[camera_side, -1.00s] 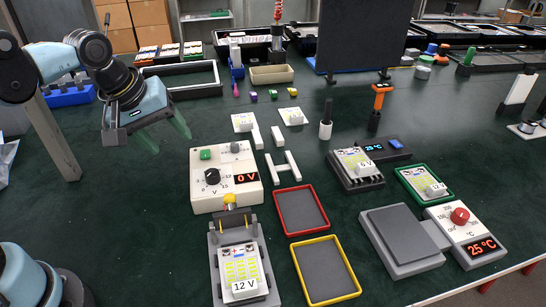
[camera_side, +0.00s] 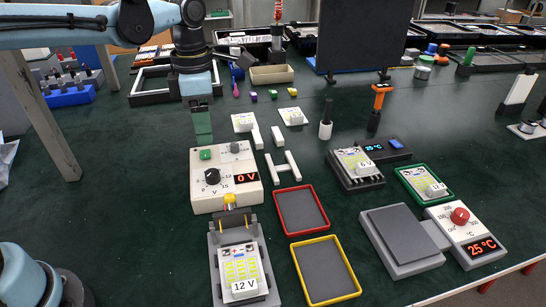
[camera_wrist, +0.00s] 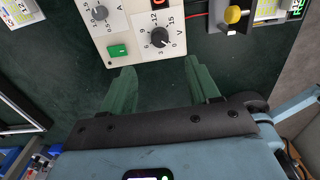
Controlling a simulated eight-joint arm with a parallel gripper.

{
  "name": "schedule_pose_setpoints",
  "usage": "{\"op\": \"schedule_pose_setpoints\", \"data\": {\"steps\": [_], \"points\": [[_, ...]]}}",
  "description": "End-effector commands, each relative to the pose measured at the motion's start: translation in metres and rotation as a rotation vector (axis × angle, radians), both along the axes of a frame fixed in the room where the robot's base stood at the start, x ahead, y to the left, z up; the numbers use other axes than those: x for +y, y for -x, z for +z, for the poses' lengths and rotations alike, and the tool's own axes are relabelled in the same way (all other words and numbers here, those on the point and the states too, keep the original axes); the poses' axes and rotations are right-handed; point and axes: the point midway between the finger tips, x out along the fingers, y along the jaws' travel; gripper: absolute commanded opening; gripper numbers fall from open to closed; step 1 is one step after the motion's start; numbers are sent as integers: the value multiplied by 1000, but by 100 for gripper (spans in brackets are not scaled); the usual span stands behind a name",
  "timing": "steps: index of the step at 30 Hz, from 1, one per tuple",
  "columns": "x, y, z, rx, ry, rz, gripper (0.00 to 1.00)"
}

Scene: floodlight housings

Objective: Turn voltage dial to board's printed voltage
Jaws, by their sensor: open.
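The cream power supply (camera_side: 226,177) stands mid-bench with a black voltage dial (camera_side: 212,176), a green button (camera_side: 206,154) and a red display reading 0 V. The dial also shows in the wrist view (camera_wrist: 160,37), on a scale marked up to 15 V. A board (camera_side: 240,273) printed 12 V sits in a grey fixture (camera_side: 217,262) in front of the supply. My gripper (camera_side: 203,125) points down behind the supply's back left, above the bench. In the wrist view its green fingers (camera_wrist: 163,84) are apart, with nothing between them, short of the dial.
A red tray (camera_side: 279,229) and a yellow tray (camera_side: 296,262) lie right of the fixture, both empty. A 6 V board (camera_side: 357,161) sits on a black holder. A hot plate (camera_side: 400,243) with a red knob (camera_side: 460,216) stands at the right. White blocks lie behind.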

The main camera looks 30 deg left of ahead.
Motion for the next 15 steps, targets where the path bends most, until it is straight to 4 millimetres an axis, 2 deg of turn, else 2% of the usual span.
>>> {"op": "schedule_pose_setpoints", "data": {"steps": [15], "points": [[0,0,-76,-1,0,-3,61]]}}
